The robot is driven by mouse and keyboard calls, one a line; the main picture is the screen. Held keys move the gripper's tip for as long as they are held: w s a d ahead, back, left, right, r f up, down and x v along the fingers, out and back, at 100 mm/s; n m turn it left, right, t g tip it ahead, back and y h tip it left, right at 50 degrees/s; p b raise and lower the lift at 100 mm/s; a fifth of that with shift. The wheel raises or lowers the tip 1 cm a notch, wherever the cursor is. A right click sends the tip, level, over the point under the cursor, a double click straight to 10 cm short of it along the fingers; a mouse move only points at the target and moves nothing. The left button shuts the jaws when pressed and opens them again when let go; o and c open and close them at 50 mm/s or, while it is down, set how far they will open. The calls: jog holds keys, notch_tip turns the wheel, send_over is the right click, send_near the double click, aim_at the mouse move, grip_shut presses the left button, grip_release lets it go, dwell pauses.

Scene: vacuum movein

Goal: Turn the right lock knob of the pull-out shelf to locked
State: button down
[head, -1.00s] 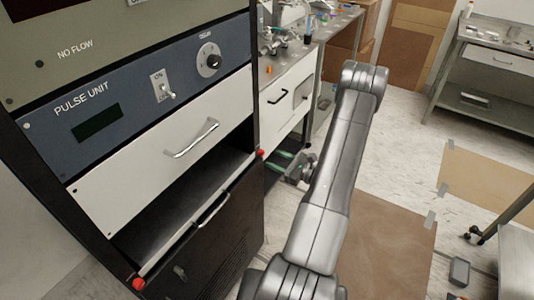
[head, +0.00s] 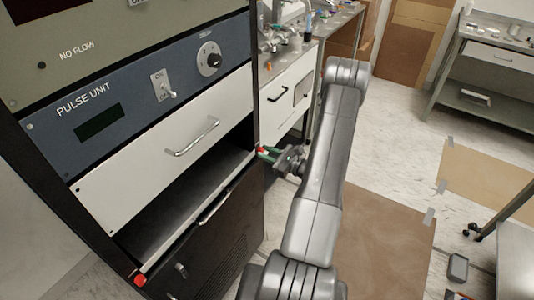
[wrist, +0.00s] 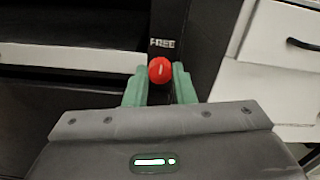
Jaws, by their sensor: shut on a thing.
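The pull-out shelf (head: 190,200) is a dark surface in the rack opening, with a metal handle at its front edge. The right lock knob (head: 260,149) is red and sits at the shelf's right front corner. In the wrist view the right lock knob (wrist: 160,68) lies between my green fingertips, its pale mark roughly upright, below a label reading FREE. My gripper (head: 266,153) is shut on this knob; it also shows in the wrist view (wrist: 160,80). The left lock knob (head: 140,281), also red, is at the shelf's left front corner.
A white drawer panel (head: 165,148) with a handle is above the shelf opening. The blue pulse unit (head: 115,105) is above that. A white drawer cabinet (head: 287,95) stands just right of the rack, close to my gripper.

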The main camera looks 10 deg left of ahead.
jog(key=shift+f+b, duration=0.1)
jog(key=shift+b, duration=0.25)
jog(key=shift+f+n+b, duration=0.15)
jog(key=shift+n+b, duration=0.45)
jog(key=shift+b, duration=0.3)
jog(key=n+b, duration=1.6)
jog(key=b, duration=1.5)
jog(key=shift+n, duration=0.3)
jog(key=c, duration=1.2)
grip_release()
jog(key=shift+r, duration=0.2)
jog(key=shift+s, duration=0.1)
